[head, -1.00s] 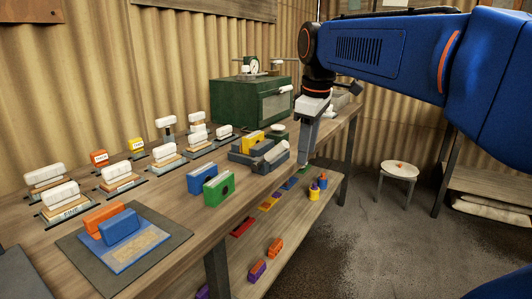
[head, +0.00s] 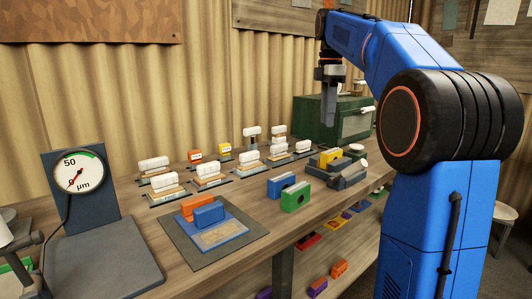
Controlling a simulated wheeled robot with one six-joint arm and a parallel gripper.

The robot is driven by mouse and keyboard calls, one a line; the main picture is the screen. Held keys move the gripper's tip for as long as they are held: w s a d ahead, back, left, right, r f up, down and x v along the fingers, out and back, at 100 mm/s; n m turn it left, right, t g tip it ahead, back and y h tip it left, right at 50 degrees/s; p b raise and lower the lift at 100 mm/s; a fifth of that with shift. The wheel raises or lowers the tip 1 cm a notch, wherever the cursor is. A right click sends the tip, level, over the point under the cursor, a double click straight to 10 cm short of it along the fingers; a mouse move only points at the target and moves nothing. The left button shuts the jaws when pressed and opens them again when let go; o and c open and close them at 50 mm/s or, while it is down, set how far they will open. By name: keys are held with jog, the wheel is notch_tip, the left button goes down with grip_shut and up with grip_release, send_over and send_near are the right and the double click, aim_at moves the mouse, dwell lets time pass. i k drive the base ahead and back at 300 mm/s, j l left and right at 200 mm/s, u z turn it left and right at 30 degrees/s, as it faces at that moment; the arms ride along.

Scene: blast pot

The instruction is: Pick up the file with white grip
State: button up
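Several blocks with white grips stand in rows on the workbench (head: 225,215), such as a front one (head: 165,182), one beside it (head: 207,170), one farther right (head: 248,158) and a tall one at the back (head: 252,131). They look alike from here, and I cannot tell which is the file. My gripper (head: 328,118) points down in the air, its fingers overlapping the left part of the green cabinet in the picture. It appears apart from the blocks. I see nothing held, but its finger gap is not clear.
A dial gauge (head: 79,171) stands at left. An orange block (head: 195,206) and blue block (head: 209,215) sit on a mat (head: 176,232). Blue and green blocks (head: 295,197) stand by the front edge. A green cabinet (head: 320,122) stands behind. A lower shelf holds coloured blocks.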

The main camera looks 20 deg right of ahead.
aim_at(303, 148)
jog(key=i+l+u, duration=0.1)
jog(key=l+u, duration=0.65)
jog(key=l, duration=0.2)
jog(key=l+u, duration=0.35)
jog(key=l, duration=1.05)
jog(key=k+l+u, duration=0.15)
jog(key=l, duration=0.75)
